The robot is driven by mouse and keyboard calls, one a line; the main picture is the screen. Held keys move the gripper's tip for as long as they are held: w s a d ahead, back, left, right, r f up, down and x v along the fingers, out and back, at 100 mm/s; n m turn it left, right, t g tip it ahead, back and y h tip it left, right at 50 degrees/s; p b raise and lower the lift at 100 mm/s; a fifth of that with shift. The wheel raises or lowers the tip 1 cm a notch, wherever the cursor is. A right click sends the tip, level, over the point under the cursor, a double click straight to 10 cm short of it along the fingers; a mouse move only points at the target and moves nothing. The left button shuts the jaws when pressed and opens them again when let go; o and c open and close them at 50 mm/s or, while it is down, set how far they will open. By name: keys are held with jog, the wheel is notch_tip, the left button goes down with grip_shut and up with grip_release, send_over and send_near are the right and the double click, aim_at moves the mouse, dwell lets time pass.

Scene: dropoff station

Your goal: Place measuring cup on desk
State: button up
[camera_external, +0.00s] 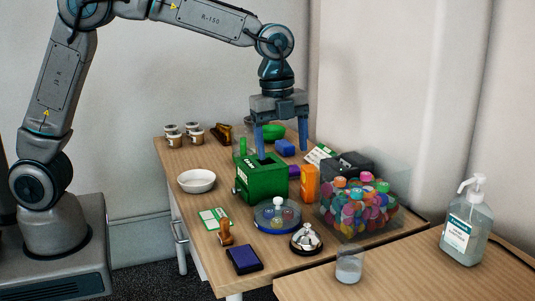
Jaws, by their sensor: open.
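A small clear cup (349,267), which looks like the measuring cup, stands upright near the left edge of the front desk (400,283). My gripper (281,138) points down with its two blue fingers apart and nothing visible between them. It hangs over the back part of the wooden table (205,232), above and behind the green box (262,180) in the picture. It is well away from the clear cup. How high its fingertips are above the things behind the box is hard to tell.
A clear bin of colorful caps (355,210) and a silver bell (306,239) stand between my gripper and the cup. A pump bottle (467,225) is on the front desk's right. A white bowl (196,181) and blue pad (244,260) are on the table. The front desk's middle is clear.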

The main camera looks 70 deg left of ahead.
jog(key=s+a+n, duration=0.4)
jog(key=s+n, duration=0.2)
jog(key=s, duration=0.3)
jog(key=s+a+f+n+t, duration=0.1)
jog(key=s+a+n, duration=0.4)
jog(key=s, duration=0.4)
jog(key=s+a+n, duration=0.5)
jog(key=s+n, duration=0.2)
jog(key=s, duration=0.1)
jog(key=shift+s+f+n+t+y, duration=0.3)
jog(key=shift+s+n+t, duration=0.1)
